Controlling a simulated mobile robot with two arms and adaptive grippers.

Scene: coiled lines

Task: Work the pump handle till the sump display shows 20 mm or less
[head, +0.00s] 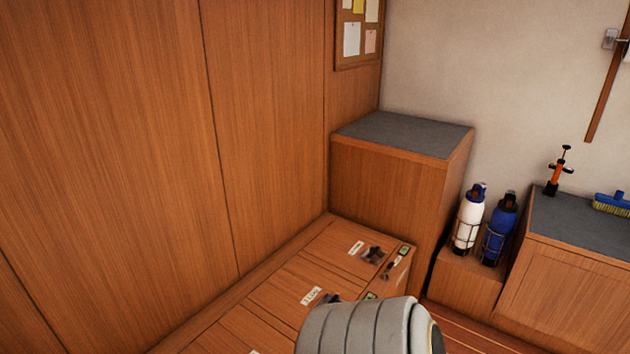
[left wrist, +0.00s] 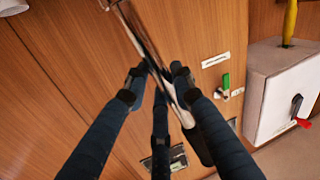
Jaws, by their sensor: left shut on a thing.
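In the left wrist view, my left gripper (left wrist: 158,82) has its dark fingers closed around a shiny metal bar (left wrist: 133,24), which looks like the pump handle. The bar runs slantwise from the top left down between the fingers to a black end (left wrist: 200,147). The fingers hide part of the bar. Neither gripper shows in the head view. There, small green panels (head: 404,250) sit on the low wooden locker, too small to read. I cannot tell whether one is the sump display. My right gripper is in no view.
A white box (left wrist: 265,110) with a red-tipped lever stands right of my left gripper. In the head view, a grey-topped wooden cabinet (head: 400,160) stands beyond the low locker (head: 300,270). White (head: 467,220) and blue (head: 500,230) bottles stand in holders to its right.

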